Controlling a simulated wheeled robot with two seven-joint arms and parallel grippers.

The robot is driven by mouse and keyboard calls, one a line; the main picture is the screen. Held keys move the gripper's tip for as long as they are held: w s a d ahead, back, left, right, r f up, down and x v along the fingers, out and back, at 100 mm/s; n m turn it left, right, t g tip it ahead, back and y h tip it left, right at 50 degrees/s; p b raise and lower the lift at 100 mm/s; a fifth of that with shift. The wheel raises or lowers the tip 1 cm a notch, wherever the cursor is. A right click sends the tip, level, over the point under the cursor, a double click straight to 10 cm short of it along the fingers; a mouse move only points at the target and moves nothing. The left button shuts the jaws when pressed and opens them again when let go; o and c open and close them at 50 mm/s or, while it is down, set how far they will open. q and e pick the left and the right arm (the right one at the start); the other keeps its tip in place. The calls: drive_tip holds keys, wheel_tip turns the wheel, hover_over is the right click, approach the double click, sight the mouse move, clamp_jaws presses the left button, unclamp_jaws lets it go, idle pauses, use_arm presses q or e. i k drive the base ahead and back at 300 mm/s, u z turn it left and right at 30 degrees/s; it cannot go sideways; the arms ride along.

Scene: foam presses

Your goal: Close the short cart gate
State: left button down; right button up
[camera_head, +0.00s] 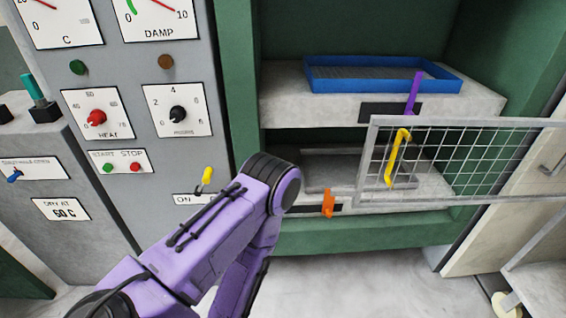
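A wire mesh gate (470,160) with a grey frame shows at the right of the head view. It stands in front of the green press, and its right end runs out of the picture. A yellow handle (397,160) sits near its left end. I cannot tell where its hinge or latch is. My purple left arm comes in from the lower left and bends at a dark joint left of the gate, apart from it in the picture. Its gripper is not visible. My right arm and gripper are not in view.
The green press (245,90) holds a blue tray (320,84) on its upper shelf. A purple handle (413,93) and an orange handle (328,204) stick out at the shelves. A grey control panel (140,190) stands at left. Pale floor (350,285) shows below the press.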

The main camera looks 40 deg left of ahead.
sight(376, 121)
drive_tip(key=u, duration=0.15)
drive_tip(key=i, duration=1)
